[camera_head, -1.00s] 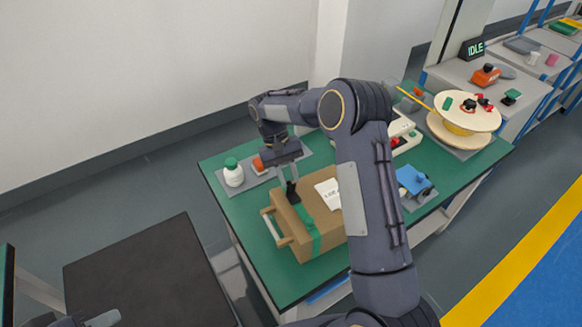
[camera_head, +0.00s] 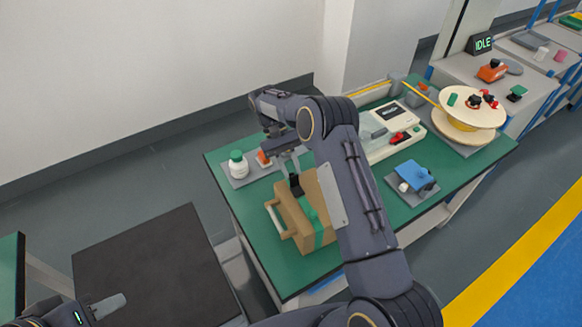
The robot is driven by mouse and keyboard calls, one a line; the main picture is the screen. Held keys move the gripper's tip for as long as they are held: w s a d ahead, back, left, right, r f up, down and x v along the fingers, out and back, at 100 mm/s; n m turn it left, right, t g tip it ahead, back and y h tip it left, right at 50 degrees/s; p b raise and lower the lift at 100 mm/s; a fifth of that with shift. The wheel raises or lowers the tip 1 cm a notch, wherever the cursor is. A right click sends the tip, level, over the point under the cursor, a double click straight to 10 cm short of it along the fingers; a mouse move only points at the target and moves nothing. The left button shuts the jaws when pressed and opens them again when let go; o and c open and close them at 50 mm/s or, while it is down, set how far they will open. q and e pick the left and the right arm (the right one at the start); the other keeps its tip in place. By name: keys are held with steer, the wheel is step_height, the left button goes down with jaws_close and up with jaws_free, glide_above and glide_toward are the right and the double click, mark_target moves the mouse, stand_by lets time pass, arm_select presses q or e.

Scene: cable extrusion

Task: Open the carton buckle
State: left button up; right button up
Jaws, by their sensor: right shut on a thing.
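The brown carton (camera_head: 291,218) stands on the green table with a green strap (camera_head: 318,229) over its top and front. A pale handle-like bar (camera_head: 275,220) sticks out from its left side. My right gripper (camera_head: 296,187) reaches down to the carton's top at the strap. Its dark fingertips are shut on the carton buckle there, which they mostly hide. My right forearm covers the carton's right part. My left gripper (camera_head: 108,306) is low at the left, away from the carton. Only a grey finger of it shows clearly.
A white bottle with a green cap (camera_head: 237,164) stands on a grey mat behind the carton. A blue device (camera_head: 414,175), a white machine (camera_head: 390,135) and a cable spool (camera_head: 468,108) are to the right. A dark flat surface (camera_head: 150,270) lies at front left.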

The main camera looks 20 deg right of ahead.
steer(key=o, duration=0.8)
steer(key=shift+a+f, duration=0.15)
steer(key=shift+f, duration=0.05)
steer(key=shift+r, duration=0.1)
steer(key=shift+r, duration=0.25)
step_height(320, 180, up, 2)
steer(key=shift+w+r+b, duration=0.1)
steer(key=shift+r+b, duration=0.05)
steer(key=shift+b, duration=0.35)
steer(key=shift+s+a+r+b, duration=0.9)
steer(key=shift+s+r, duration=0.8)
steer(key=shift+s, duration=0.5)
steer(key=shift+s+a+r+b, duration=0.7)
steer(key=shift+s+a+r, duration=0.25)
steer(key=shift+s+r, duration=1)
steer(key=shift+s+a+r+b, duration=0.9)
steer(key=shift+s+r, duration=0.55)
steer(key=shift+s, duration=0.95)
